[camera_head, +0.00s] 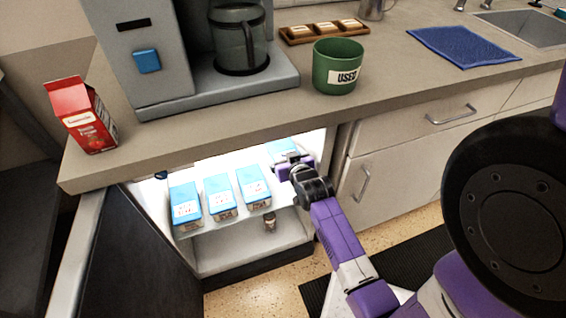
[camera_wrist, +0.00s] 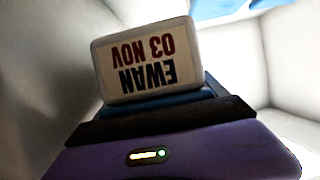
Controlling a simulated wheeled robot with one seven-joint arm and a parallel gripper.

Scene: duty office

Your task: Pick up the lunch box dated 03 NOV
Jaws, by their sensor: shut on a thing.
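In the wrist view a lunch box (camera_wrist: 146,61) shows a label reading EWAN 03 NOV, upside down in the picture. It sits against my gripper (camera_wrist: 165,106), which is shut on it. In the head view my gripper (camera_head: 288,166) reaches into the lit fridge at the right end of its shelf, around a blue-lidded box (camera_head: 281,148) that is partly hidden by the gripper. Three more blue-lidded lunch boxes stand on the shelf to its left: one at the left (camera_head: 185,204), one in the middle (camera_head: 221,197) and one nearer my gripper (camera_head: 253,188). Their labels are too small to read.
The open fridge door (camera_head: 130,255) stands at the left. The counter (camera_head: 210,125) overhangs the fridge, with a red carton (camera_head: 85,118), a coffee machine (camera_head: 170,60) and a green USED bin (camera_head: 337,68) on it. A small bottle (camera_head: 269,221) stands on the lower level.

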